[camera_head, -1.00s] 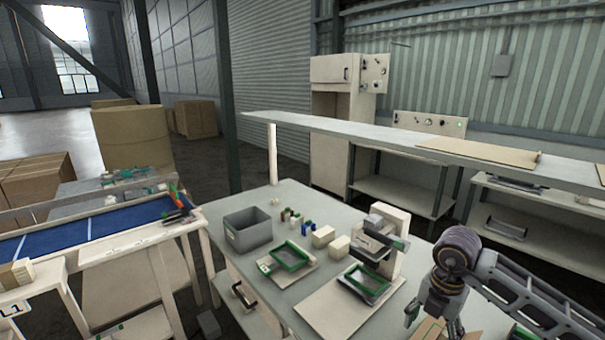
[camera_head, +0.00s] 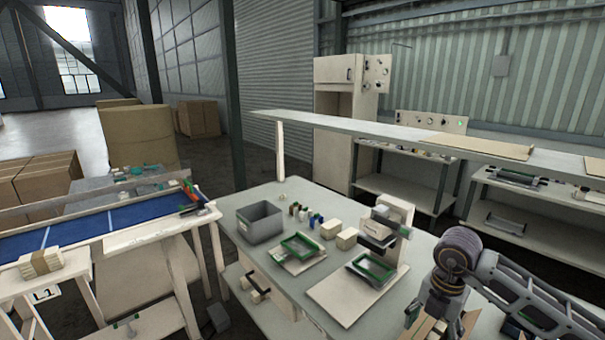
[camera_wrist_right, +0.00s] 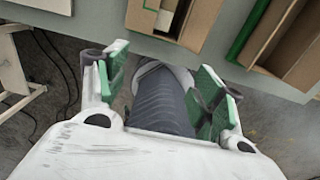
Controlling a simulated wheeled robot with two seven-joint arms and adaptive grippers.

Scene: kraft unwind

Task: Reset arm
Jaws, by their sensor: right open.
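My right arm enters the head view from the right, and its gripper (camera_head: 435,325) points down near the bottom edge, at the table's front right side. In the right wrist view the two green-padded fingers (camera_wrist_right: 163,75) stand wide apart. A dark ribbed rounded form shows between and beyond them; the jaws are not closed on it. Cardboard boxes (camera_wrist_right: 175,22) lie on the table edge ahead of the fingers. My left gripper is not in view.
The grey table (camera_head: 262,277) holds a grey bin (camera_head: 260,226), green-framed pieces (camera_head: 372,270), cream blocks (camera_head: 346,238) and a small press (camera_head: 398,214). A long shelf (camera_head: 380,135) runs behind. A blue-topped bench (camera_head: 85,228) stands left, with floor between it and the table.

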